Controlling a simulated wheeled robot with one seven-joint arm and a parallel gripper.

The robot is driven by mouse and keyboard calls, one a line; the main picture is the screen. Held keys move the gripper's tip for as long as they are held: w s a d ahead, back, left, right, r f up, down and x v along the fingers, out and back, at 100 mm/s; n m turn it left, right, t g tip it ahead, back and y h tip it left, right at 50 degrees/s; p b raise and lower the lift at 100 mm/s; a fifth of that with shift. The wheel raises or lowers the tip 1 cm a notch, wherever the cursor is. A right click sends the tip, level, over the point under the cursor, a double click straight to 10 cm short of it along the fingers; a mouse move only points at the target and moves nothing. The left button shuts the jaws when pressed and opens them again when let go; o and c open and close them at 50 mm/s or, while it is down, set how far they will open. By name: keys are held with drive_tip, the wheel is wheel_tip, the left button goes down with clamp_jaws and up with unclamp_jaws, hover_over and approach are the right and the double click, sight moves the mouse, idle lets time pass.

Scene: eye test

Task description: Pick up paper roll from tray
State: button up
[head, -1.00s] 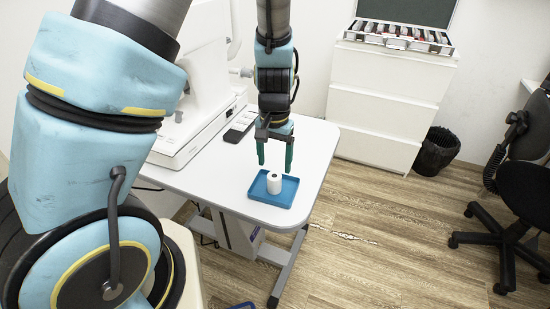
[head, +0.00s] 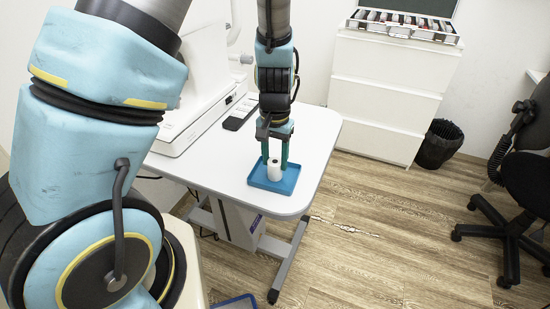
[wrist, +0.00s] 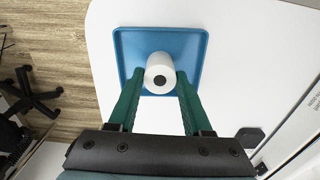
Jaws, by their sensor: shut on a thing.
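The white paper roll (head: 274,170) stands upright in the blue tray (head: 290,183) at the table's front corner. In the wrist view the roll (wrist: 159,66) shows its end with a dark core hole, inside the tray (wrist: 190,42). My gripper (head: 274,160) points down over the tray, its green fingers on either side of the roll. In the wrist view the fingertips (wrist: 160,78) close on the roll's two sides. I cannot see a gap under the roll.
The tray sits on a white table (head: 310,135). A dark remote-like object (head: 240,113) and a white machine (head: 205,105) are behind it. A white drawer unit (head: 385,90), black bin (head: 438,145) and black chair (head: 525,180) stand to the right.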

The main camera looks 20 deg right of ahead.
sight(275, 162)
drive_tip(key=c, duration=0.4)
drive_tip(key=shift+o, duration=0.2)
drive_tip(key=shift+r, duration=0.15)
drive_tip(key=shift+r+p, duration=1.85)
drive_tip(key=shift+r, duration=0.05)
